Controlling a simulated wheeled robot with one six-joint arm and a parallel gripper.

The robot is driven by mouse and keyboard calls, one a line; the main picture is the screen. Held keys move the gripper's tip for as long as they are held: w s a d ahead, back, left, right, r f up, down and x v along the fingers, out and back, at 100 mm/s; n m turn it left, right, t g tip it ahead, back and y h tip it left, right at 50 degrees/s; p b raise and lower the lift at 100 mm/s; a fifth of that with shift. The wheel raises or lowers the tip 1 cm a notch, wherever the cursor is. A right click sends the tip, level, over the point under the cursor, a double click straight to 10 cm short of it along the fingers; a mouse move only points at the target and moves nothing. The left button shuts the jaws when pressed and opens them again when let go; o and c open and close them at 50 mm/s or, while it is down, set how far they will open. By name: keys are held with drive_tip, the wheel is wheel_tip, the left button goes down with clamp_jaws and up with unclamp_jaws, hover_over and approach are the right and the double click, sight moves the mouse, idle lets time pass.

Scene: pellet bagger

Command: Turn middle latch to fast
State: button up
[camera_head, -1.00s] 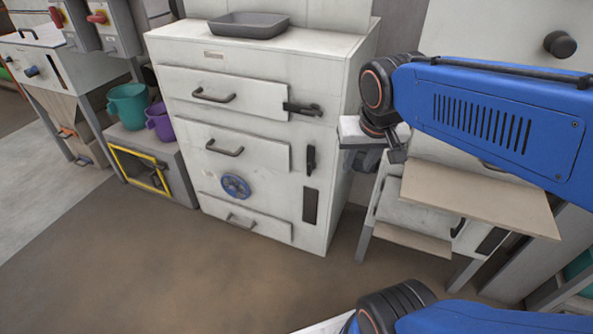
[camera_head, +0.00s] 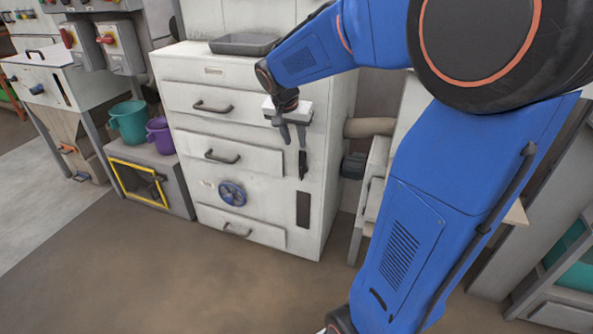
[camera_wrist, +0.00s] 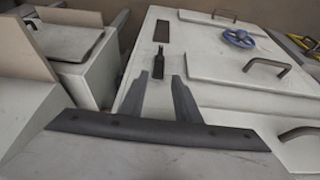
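The middle latch (camera_head: 303,165) is a dark handle on the front of the white cabinet (camera_head: 325,205), to the right of the middle door (camera_head: 245,150). It stands upright, along the cabinet's height. It also shows in the wrist view (camera_wrist: 159,59), just beyond the fingertips. My gripper (camera_head: 293,140) hangs in front of the cabinet, slightly above the latch. In the wrist view my gripper (camera_wrist: 160,82) has its two fingers apart with nothing between them, and the latch lies in line with the gap. Contact is not visible. The top latch is hidden behind my gripper in the head view.
A dark slot plate (camera_head: 303,209) sits below the latch. The middle door's bar handle (camera_head: 222,156) and a blue handwheel (camera_head: 232,193) are to the left. A grey tray (camera_head: 243,44) stands on top. Open floor (camera_head: 190,280) lies in front.

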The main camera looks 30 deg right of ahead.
sight(301, 167)
drive_tip(key=x, duration=1.7)
drive_tip(key=c, duration=0.7)
